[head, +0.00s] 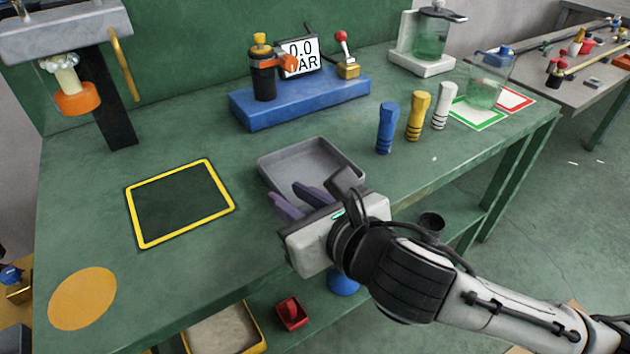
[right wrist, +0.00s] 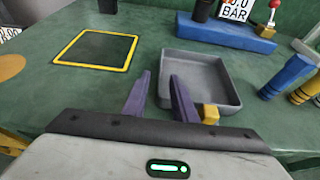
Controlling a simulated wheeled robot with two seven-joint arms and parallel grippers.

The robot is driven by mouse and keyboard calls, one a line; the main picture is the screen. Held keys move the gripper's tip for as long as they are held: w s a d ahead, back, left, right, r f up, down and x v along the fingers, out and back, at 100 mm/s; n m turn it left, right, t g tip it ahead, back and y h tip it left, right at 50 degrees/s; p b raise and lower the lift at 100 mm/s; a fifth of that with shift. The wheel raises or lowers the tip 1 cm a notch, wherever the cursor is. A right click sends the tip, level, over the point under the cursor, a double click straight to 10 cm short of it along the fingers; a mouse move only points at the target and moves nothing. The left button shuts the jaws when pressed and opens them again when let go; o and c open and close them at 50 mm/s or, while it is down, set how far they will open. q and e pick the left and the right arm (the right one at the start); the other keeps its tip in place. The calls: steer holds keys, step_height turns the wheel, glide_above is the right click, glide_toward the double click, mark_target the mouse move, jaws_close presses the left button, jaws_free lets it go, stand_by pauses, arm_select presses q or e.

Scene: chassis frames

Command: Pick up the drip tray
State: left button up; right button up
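The drip tray, a shallow grey square tray (head: 305,151), lies on the green bench and looks empty. It also shows in the right wrist view (right wrist: 205,75), just ahead and to the right of my fingers. My right gripper (head: 298,199) is at the tray's near side, its purple fingers apart with nothing seen between them. In the right wrist view the right finger of the gripper (right wrist: 160,76) overlaps the tray's left near part; I cannot tell whether it touches. My left gripper is not in view.
A yellow-bordered dark square (head: 188,227) lies left of the tray. A blue base (head: 300,104) with a gauge stands behind it. Blue (head: 386,128), yellow (head: 417,116) and white (head: 440,106) pegs stand to the right. A small brass block (right wrist: 210,114) shows by the tray's near edge.

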mark_target(277, 187)
steer(key=x, duration=0.3)
steer(key=shift+w+a+f, duration=0.1)
jaws_close()
steer(key=shift+r, duration=0.2)
